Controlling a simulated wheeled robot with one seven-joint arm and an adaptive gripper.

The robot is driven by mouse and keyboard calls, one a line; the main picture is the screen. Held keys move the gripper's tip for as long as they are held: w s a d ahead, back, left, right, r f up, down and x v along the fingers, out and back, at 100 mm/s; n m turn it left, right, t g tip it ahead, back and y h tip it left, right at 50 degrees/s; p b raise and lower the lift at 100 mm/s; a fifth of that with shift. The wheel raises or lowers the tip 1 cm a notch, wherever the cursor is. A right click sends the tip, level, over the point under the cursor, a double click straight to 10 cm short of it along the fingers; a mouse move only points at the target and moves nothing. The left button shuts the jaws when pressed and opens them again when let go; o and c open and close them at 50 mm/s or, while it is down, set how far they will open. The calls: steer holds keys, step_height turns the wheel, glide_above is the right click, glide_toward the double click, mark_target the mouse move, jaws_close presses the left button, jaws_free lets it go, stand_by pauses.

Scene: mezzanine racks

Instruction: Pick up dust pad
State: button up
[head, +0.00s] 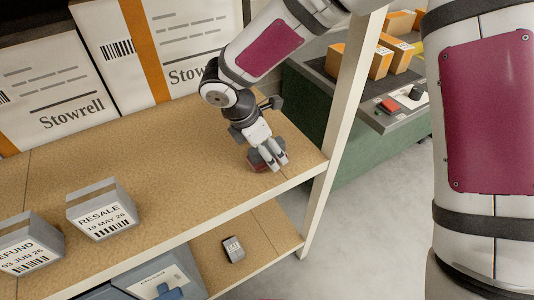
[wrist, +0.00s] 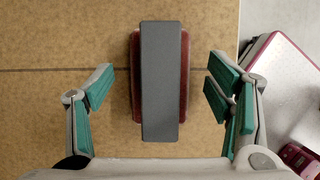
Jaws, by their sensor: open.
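The dust pad, a dark red block with a grey strip along its top, lies on the tan shelf. In the wrist view the pad (wrist: 160,80) sits between the two green-padded fingers of my gripper (wrist: 158,88), with a gap on each side. My gripper is open and holds nothing. In the head view my gripper (head: 269,160) is low over the right end of the shelf, and the pad (head: 257,163) is mostly hidden behind the fingers.
Grey boxes labelled RESALE (head: 101,209) and REFUND (head: 27,245) stand at the left front of the shelf (head: 165,180). Large Stowrell cartons (head: 50,85) stand at the back. A pale rack post (head: 335,120) rises right of my gripper. The shelf left of the gripper is clear.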

mark_target(266, 146)
steer(key=c, duration=1.3)
steer(key=shift+o, duration=0.2)
steer(key=shift+r, duration=0.45)
steer(key=r, duration=0.1)
steer(key=r+p, duration=0.1)
steer(key=r, duration=0.1)
steer(key=shift+s+a, duration=0.1)
steer(key=shift+s, duration=0.1)
steer(key=s+a+r, duration=0.1)
steer(key=s+a, duration=0.2)
steer(key=s, duration=1.2)
steer(key=shift+a+p, duration=0.15)
steer(key=shift+p, duration=0.15)
steer(key=shift+s, duration=0.1)
